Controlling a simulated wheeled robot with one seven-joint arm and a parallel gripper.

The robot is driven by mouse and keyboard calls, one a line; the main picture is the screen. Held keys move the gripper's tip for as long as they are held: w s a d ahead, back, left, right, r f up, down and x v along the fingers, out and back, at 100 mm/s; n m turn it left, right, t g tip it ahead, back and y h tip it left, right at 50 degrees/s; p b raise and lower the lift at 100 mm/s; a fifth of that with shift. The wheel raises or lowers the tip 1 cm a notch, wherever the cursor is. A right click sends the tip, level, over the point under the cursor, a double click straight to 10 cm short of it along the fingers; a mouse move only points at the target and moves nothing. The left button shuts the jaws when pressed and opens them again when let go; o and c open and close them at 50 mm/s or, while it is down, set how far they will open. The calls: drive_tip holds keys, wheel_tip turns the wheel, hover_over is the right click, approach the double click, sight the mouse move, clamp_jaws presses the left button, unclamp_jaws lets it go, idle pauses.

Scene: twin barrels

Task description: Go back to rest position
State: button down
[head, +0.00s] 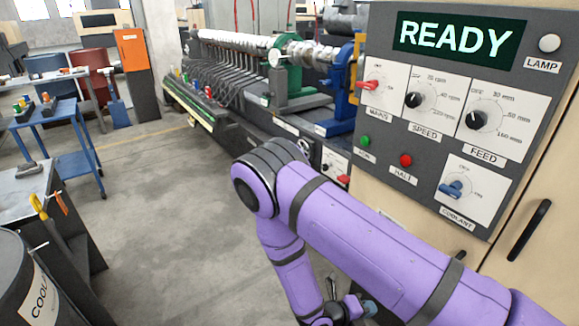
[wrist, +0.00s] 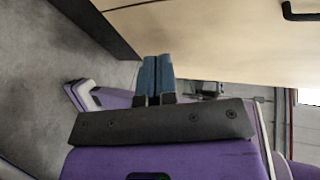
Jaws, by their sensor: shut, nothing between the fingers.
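My gripper shows in the wrist view (wrist: 157,76) as two blue fingers pressed together, shut and empty. In the head view, my purple arm reaches in from the lower right, bends at an elbow in the middle and goes down to the bottom edge. Part of my gripper (head: 368,307) shows there, low behind the forearm, beside the beige cabinet. In the wrist view the fingers point toward the cabinet's beige face (wrist: 215,40), with grey floor at the left. I cannot tell the exact gap to the cabinet.
A control panel (head: 430,150) reading READY stands close at the right, above the beige cabinet (head: 515,215) with a black handle (head: 529,230). A long lathe (head: 250,100) lies behind. A barrel (head: 20,285) and grey bench (head: 30,195) stand left. The floor (head: 155,220) between is clear.

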drive_tip(key=w+d+r+m+g+y, duration=0.1)
drive_tip(key=d+r+m+g+y, duration=0.15)
drive_tip(key=r+m, duration=1.05)
drive_tip(key=w+d+r+m+g+y, duration=0.1)
drive_tip(key=w+r+m+g+y, duration=0.15)
drive_tip(key=r+m, duration=1.1)
drive_tip(key=s+d+r+m+t+y, duration=0.1)
drive_tip(key=s+r+m, duration=0.3)
drive_tip(key=r, duration=0.5)
drive_tip(key=s+d+r+m+t+y, duration=0.2)
drive_tip(key=s+r+m+t+y, duration=0.1)
drive_tip(key=s+r, duration=0.5)
drive_tip(key=s+d+r+m+t+y, duration=0.1)
drive_tip(key=s+r+m+y, duration=0.3)
drive_tip(key=r, duration=0.7)
drive_tip(key=shift+s+d+r+m+t, duration=0.35)
drive_tip(key=shift+s+d+m, duration=0.3)
drive_tip(key=shift+s, duration=0.75)
drive_tip(key=shift+f, duration=0.15)
